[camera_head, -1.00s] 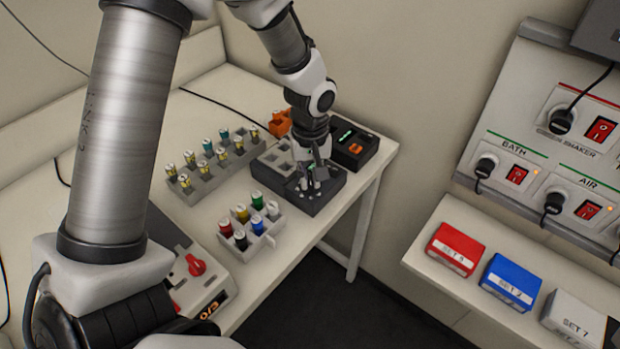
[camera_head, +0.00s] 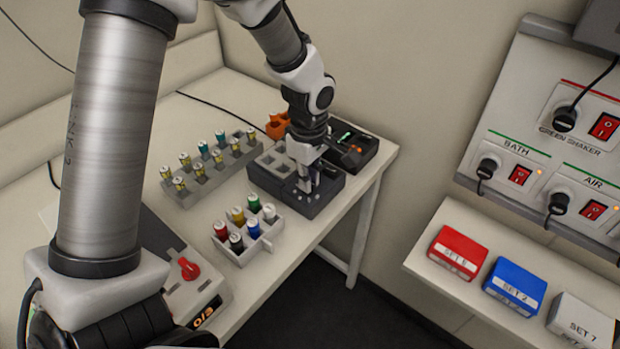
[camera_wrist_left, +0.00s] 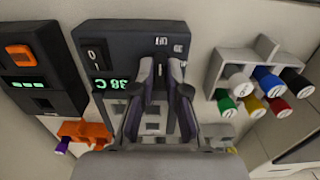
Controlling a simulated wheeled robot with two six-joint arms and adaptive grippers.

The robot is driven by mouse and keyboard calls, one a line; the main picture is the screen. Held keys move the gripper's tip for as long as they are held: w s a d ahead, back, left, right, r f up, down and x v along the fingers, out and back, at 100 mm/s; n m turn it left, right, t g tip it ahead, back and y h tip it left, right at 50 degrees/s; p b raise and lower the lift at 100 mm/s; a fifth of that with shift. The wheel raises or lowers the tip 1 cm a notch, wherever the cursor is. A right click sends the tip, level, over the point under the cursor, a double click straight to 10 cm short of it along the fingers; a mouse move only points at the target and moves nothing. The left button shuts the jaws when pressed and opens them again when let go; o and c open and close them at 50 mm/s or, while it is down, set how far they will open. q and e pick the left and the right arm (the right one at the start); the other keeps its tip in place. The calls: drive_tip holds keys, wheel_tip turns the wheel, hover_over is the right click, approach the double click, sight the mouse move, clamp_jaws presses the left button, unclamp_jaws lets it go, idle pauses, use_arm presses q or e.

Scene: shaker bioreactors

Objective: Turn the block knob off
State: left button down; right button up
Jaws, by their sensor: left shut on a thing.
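The block (camera_head: 322,196) is a dark grey unit with square wells, at the right end of the table. In the left wrist view its front panel (camera_wrist_left: 133,35) carries a black rocker switch (camera_wrist_left: 96,54), small white labels, one reading OFF, and a green display (camera_wrist_left: 109,86) reading 38 C. My left gripper (camera_head: 306,184) points down at this panel. In the left wrist view its fingertips (camera_wrist_left: 161,64) are closed together just below the labels, on the block knob, which the fingers hide. I cannot see which way the knob points. My right gripper is not in view.
A grey rack (camera_head: 207,172) of vials and a smaller rack (camera_head: 247,243) of coloured-cap vials stand close by. A black unit (camera_head: 352,148) and an orange holder (camera_head: 277,125) sit behind. A red-knob device (camera_head: 196,289) is at the front left. Boxes and the switch panel are at right.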

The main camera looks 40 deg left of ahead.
use_arm(q)
drive_tip(key=shift+w, duration=0.1)
idle(0.4)
drive_tip(key=c, duration=1.2)
unclamp_jaws()
drive_tip(key=shift+a, duration=0.1)
drive_tip(key=shift+a+f, duration=0.1)
drive_tip(key=shift+a, duration=0.15)
wheel_tip(320, 180, up, 12)
